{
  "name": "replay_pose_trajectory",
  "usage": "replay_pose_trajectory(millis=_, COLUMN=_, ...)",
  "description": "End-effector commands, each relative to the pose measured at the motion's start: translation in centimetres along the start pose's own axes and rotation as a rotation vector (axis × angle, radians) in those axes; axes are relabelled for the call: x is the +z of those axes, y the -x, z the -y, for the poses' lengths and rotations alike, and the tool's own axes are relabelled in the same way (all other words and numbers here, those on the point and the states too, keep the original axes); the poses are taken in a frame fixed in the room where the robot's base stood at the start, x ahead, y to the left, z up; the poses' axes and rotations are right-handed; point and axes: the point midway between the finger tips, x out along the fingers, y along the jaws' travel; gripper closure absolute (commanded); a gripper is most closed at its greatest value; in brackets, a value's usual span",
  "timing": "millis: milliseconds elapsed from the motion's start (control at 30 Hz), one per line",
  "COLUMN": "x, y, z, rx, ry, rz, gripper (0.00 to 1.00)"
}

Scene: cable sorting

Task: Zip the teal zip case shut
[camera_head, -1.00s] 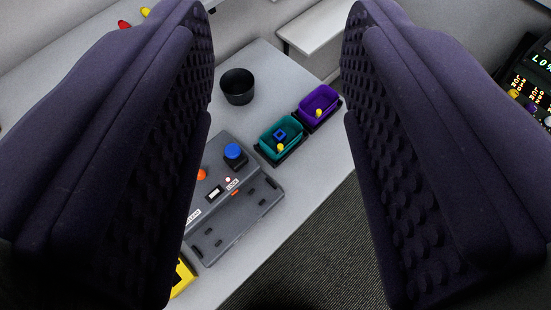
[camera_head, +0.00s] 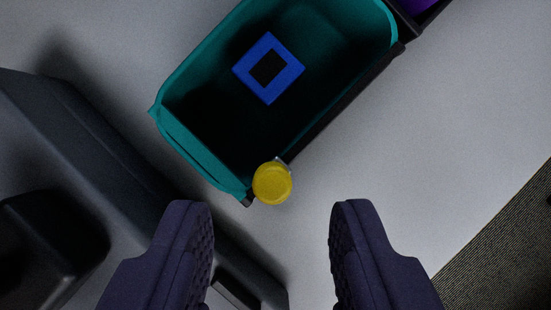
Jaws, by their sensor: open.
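The teal zip case (camera_head: 192,145) lies open on the grey table in the upper middle of the view. A blue square ring (camera_head: 268,68) is inside it, over its dark interior. A yellow round pull (camera_head: 272,183) sits at the case's near corner, at the end of the dark track along its right side. My gripper (camera_head: 271,230) is open and empty, with its two dark purple padded fingers apart. In the picture the fingers are just below the yellow pull, one on either side of its line. The pull is not between the pads.
A dark grey device (camera_head: 90,150) stands close on the left, reaching under my left finger. Part of a purple case (camera_head: 412,5) shows at the top right. Bare table (camera_head: 410,150) lies to the right, ending at its edge above the dark ribbed floor (camera_head: 505,255).

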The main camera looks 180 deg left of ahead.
Motion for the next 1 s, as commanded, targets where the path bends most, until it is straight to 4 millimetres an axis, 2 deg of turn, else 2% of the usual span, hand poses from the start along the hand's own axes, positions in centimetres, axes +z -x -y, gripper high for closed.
replay_pose_trajectory(millis=33, x=0.2, y=-1.2, z=0.0, rx=0.001, ry=0.000, rz=0.002, gripper=0.58)
replay_pose_trajectory(millis=200, x=0.0, y=-3.0, z=0.0, rx=0.000, ry=0.000, rz=0.000, gripper=0.58)
replay_pose_trajectory(millis=500, x=-0.1, y=-3.3, z=0.0, rx=-0.001, ry=0.000, rz=-0.002, gripper=0.58)
replay_pose_trajectory(millis=533, x=-0.1, y=-3.3, z=0.0, rx=-0.001, ry=0.000, rz=-0.002, gripper=0.60)
replay_pose_trajectory(millis=700, x=-0.1, y=-3.3, z=0.0, rx=-0.001, ry=0.001, rz=-0.002, gripper=0.99)
replay_pose_trajectory(millis=1000, x=-0.4, y=-3.4, z=-0.4, rx=0.000, ry=-0.001, rz=-0.001, gripper=1.00)
